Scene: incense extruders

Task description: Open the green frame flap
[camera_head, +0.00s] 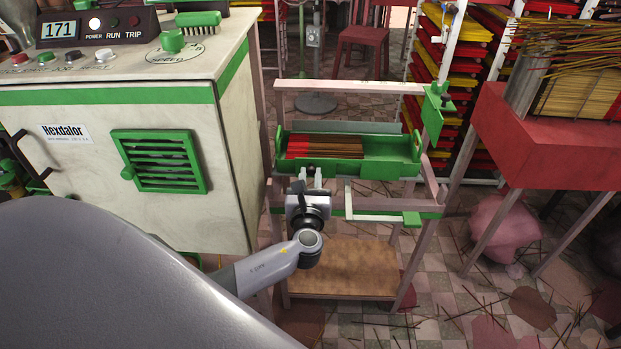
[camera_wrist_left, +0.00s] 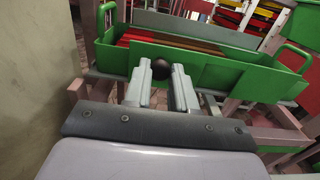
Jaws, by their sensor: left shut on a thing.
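A pale frame (camera_head: 425,212) carries a green tray (camera_head: 385,160) with red and brown sticks (camera_head: 325,147) lying in it. A green front panel shows in the left wrist view (camera_wrist_left: 216,72); I cannot tell for sure whether it is the flap or the tray's wall. My left gripper (camera_head: 310,180) is at the front of the tray, towards its left end. In the left wrist view, its fingers (camera_wrist_left: 163,85) are closed around a dark round knob (camera_wrist_left: 161,69) in front of the green panel. The knob's mounting is hidden. My right gripper is not in view.
A white machine (camera_head: 65,205) with a green louvred vent (camera_head: 160,161) stands close on the left. A green bracket (camera_head: 435,112) sits at the frame's upper right. A red table (camera_head: 550,130) stands farther right. Loose sticks litter the tiled floor.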

